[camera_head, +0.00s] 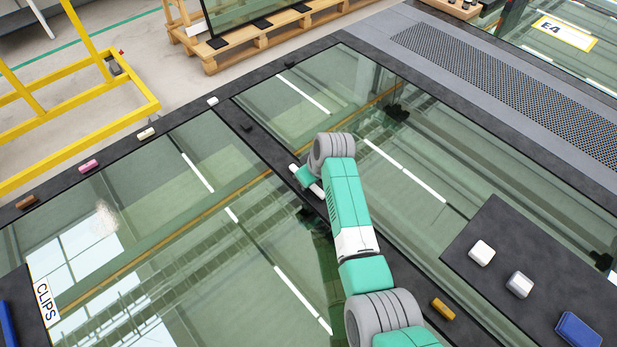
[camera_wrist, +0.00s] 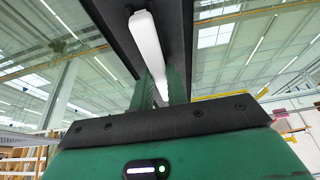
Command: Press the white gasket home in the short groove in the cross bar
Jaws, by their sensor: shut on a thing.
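The white gasket (camera_head: 293,168) lies lengthwise along the dark cross bar (camera_head: 265,146) in the head view. In the wrist view the gasket (camera_wrist: 147,42) runs away from me along the dark bar's face (camera_wrist: 115,22), its near part between my green fingers. My gripper (camera_head: 308,179) is shut on the gasket at the cross bar. My gripper also shows in the wrist view (camera_wrist: 160,88). The groove is hidden, and I cannot tell whether the gasket sits in it or just above it.
Glass panes (camera_head: 185,215) lie on both sides of the bar. Small pink (camera_head: 89,166), cream (camera_head: 146,134) and white (camera_head: 212,101) pieces sit on the far rail. White (camera_head: 481,253) and blue (camera_head: 577,329) blocks rest on a dark plate at right. A CLIPS label (camera_head: 44,303) is at left.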

